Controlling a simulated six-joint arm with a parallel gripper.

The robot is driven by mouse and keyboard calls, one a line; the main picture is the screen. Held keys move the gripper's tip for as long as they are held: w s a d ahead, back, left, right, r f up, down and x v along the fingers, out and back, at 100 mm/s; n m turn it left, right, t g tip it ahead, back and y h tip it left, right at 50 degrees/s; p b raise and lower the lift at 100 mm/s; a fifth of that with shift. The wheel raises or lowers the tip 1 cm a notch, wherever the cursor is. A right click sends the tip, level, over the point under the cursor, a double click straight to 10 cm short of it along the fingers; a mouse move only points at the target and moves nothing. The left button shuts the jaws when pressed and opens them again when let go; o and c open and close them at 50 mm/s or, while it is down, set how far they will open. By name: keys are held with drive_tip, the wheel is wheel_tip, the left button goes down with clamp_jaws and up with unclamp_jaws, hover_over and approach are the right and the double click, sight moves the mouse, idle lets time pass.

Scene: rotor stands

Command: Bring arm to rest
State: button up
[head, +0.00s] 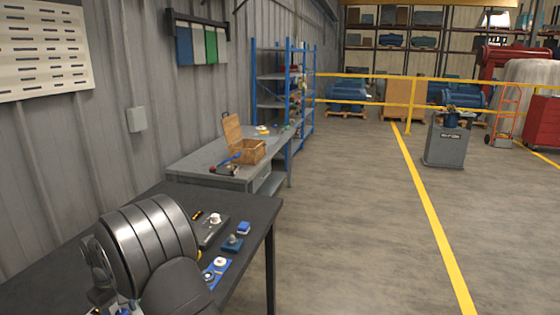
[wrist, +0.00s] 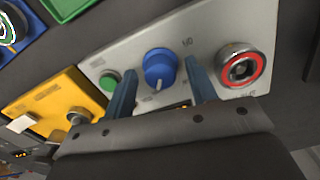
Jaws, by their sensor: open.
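My gripper (wrist: 158,78) is open in the wrist view, with one blue-grey finger on each side of a blue knob (wrist: 159,66). I cannot tell how far the fingertips are from the knob or its panel. The knob sits on a light grey control panel (wrist: 208,52), between a green button (wrist: 110,80) and a red-ringed metal button (wrist: 241,66). In the head view my arm's large grey links fill the lower left over the dark table (head: 60,275), and I cannot make out the gripper there.
A yellow box (wrist: 45,98) with a metal knob lies left of the panel. Small devices, one a blue box (head: 243,228), stand on the table's right part. A grey bench (head: 200,158) with an open wooden box (head: 249,151) stands beyond.

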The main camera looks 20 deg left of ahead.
drive_tip(key=shift+n, duration=2.2)
drive_tip(key=shift+c, duration=0.4)
idle(0.6)
